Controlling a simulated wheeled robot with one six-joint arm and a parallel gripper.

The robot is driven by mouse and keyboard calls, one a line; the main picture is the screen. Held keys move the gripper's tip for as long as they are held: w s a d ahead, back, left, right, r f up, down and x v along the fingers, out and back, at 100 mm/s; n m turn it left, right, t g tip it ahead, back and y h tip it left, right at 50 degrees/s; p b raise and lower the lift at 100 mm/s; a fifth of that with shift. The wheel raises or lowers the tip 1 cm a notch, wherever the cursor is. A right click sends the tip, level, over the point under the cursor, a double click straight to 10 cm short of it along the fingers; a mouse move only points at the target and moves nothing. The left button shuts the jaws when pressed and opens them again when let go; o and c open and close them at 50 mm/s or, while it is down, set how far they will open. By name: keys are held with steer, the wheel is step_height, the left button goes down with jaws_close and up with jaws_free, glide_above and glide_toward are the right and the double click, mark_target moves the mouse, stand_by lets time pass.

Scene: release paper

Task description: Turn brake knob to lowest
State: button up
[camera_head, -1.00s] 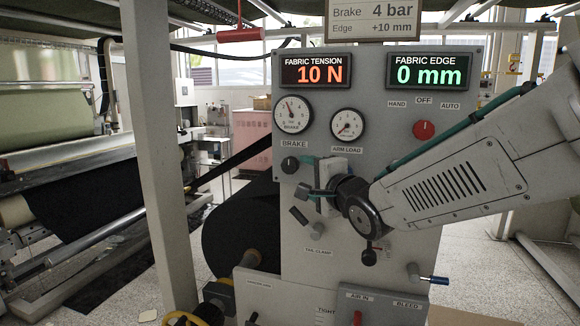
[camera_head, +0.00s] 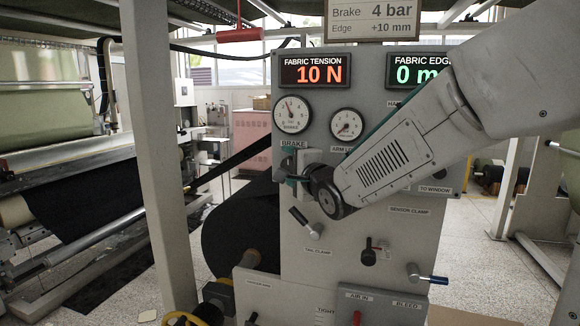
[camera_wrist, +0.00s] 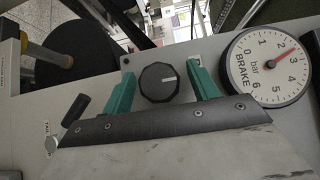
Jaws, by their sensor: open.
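The black brake knob (camera_wrist: 158,82) with a white pointer mark sits on the grey panel in the wrist view. In the head view the knob (camera_head: 288,163) is partly hidden by my gripper. My gripper (camera_wrist: 159,87) is open, with one green finger on each side of the knob and a gap on both sides. I cannot tell how deep the fingers reach. The brake gauge (camera_wrist: 270,66) is beside the right finger, its red needle between 2 and 3 bar. It also shows in the head view (camera_head: 292,112).
The tail clamp lever (camera_head: 305,222) is below my gripper and shows at the left in the wrist view (camera_wrist: 72,122). The arm load gauge (camera_head: 347,125) is above my arm. A sign (camera_head: 373,20) reads Brake 4 bar, Edge +10 mm. The tension display (camera_head: 317,70) reads 10 N.

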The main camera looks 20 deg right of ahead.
steer(key=c, duration=1)
